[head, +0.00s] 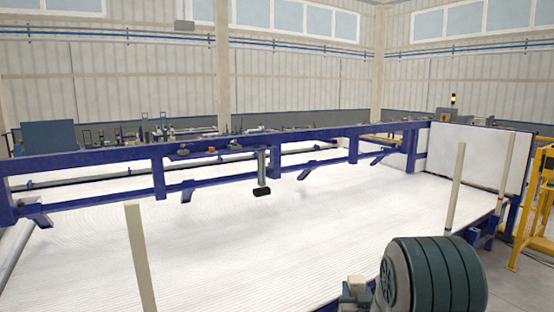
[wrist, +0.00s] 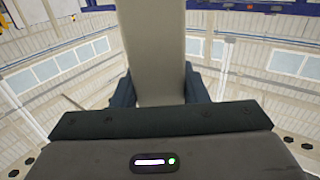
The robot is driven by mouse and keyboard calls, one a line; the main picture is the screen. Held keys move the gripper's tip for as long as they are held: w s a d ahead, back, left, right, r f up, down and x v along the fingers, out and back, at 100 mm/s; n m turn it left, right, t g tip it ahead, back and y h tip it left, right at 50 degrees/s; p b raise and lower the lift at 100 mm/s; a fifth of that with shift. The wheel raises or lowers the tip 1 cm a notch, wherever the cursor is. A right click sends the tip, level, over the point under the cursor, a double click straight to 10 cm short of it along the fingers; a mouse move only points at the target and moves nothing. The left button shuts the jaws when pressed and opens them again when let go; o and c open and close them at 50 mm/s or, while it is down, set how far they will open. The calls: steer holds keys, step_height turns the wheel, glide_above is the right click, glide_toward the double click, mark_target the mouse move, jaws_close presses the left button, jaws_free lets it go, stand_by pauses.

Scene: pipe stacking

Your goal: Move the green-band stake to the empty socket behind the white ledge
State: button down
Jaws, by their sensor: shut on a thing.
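In the wrist view my gripper (wrist: 158,90) is shut around a flat beige stake (wrist: 156,45), with one dark finger on each side of it. The stake runs up out of the top of that picture. No green band shows on the visible part. In the head view a pale stake (head: 141,260) rises at the lower left, its foot below the frame. Two more pale stakes stand upright at the right, one nearer (head: 455,188) and one farther (head: 505,172). I cannot make out the white ledge or the empty socket. My gripper's fingers are not clear in the head view.
A wide white ribbed bed (head: 250,235) fills the middle. A blue beam frame (head: 230,160) crosses it, with a small dark-ended part (head: 262,190) hanging down. A white panel (head: 478,155) stands at the right end, near yellow railing (head: 535,215).

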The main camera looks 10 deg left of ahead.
steer(key=s+a+r+n+g+y, duration=0.1)
steer(key=s+a+r+n+y, duration=0.1)
steer(key=a+r, duration=0.6)
steer(key=s+a+r+n+g+y, duration=0.1)
steer(key=s+a+r+y, duration=0.3)
steer(key=a+r, duration=0.5)
steer(key=s+a+r+n+g+y, duration=0.1)
steer(key=s+a+r+n+y, duration=0.2)
steer(key=a+r, duration=0.5)
step_height(320, 180, up, 5)
steer(key=shift+a+f+n+g+y, duration=0.1)
steer(key=shift+a+n+g+y, duration=0.25)
steer(key=shift+n+y, duration=0.2)
